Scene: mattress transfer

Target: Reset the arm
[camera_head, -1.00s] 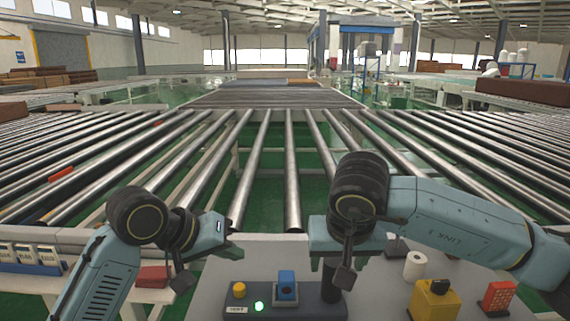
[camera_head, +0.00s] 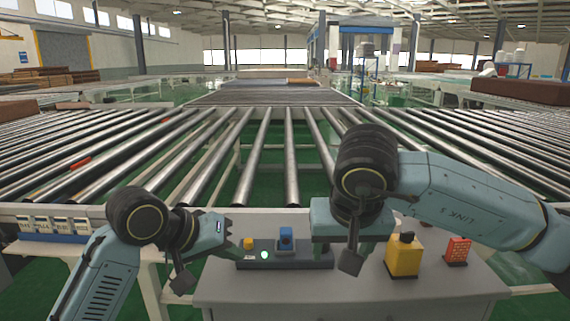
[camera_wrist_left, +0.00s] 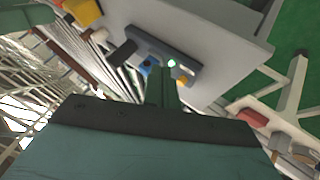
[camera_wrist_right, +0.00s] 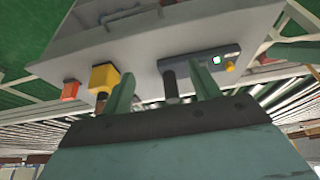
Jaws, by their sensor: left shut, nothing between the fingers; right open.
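My left gripper (camera_head: 226,230) is shut and empty, left of the control box. Its closed fingers (camera_wrist_left: 164,85) show in the left wrist view. My right gripper (camera_head: 326,240) is open and empty near the right end of the box; its two spread fingers (camera_wrist_right: 163,90) show in the right wrist view. The dark control box (camera_head: 262,262) has a yellow button (camera_head: 249,243), a lit green button (camera_head: 264,255) and a blue switch (camera_head: 286,238). A black lever (camera_wrist_right: 170,86) appears between the right fingers, beyond them, in the right wrist view.
The box sits on a grey table (camera_head: 250,290) with a yellow device (camera_head: 403,258) and a red device (camera_head: 457,250) at right. Metal roller conveyors (camera_head: 292,180) spread behind it. Several small labelled boxes (camera_head: 62,226) lie at the left. Open green floor shows at lower left.

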